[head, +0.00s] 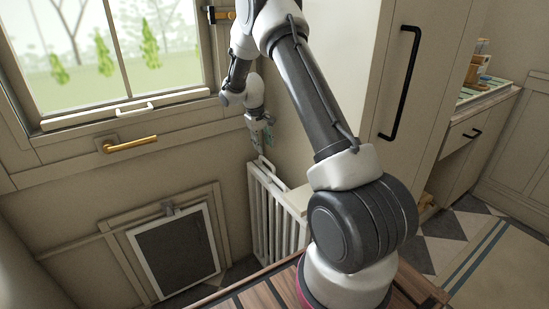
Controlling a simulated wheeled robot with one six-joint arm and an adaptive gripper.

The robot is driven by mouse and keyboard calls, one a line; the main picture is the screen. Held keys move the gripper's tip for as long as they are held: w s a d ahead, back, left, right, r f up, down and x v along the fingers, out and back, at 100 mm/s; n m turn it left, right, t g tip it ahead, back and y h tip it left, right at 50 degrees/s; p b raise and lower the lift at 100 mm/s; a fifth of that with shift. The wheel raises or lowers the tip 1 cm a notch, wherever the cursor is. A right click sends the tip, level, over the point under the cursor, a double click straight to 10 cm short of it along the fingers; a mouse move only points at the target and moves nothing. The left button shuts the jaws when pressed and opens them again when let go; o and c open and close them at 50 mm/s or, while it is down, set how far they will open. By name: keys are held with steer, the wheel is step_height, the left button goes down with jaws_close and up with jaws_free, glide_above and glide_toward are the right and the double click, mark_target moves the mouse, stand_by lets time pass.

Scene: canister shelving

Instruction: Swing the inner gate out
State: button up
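The inner gate appears to be the white slatted gate (262,220) in the head view, low down between the door and the tall cabinet. It is seen at a steep angle, and my arm hides part of its right side. My gripper (258,146) points down just above the gate's top end, close to the wall. I cannot tell whether it touches the gate. The fingers are small and dim, so their opening is unclear.
A door with a brass lever handle (130,145), a window (115,55) and a dark pet flap (175,255) stands at left. A tall cabinet (405,70) with a black handle stands close on the right. Tiled floor (440,240) shows beyond it.

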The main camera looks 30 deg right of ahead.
mark_target(267, 161)
steer(key=f, duration=0.2)
steer(key=d+f, duration=0.1)
steer(key=f, duration=0.4)
steer(key=shift+d+f, duration=0.25)
steer(key=shift+f, duration=0.15)
jaws_close()
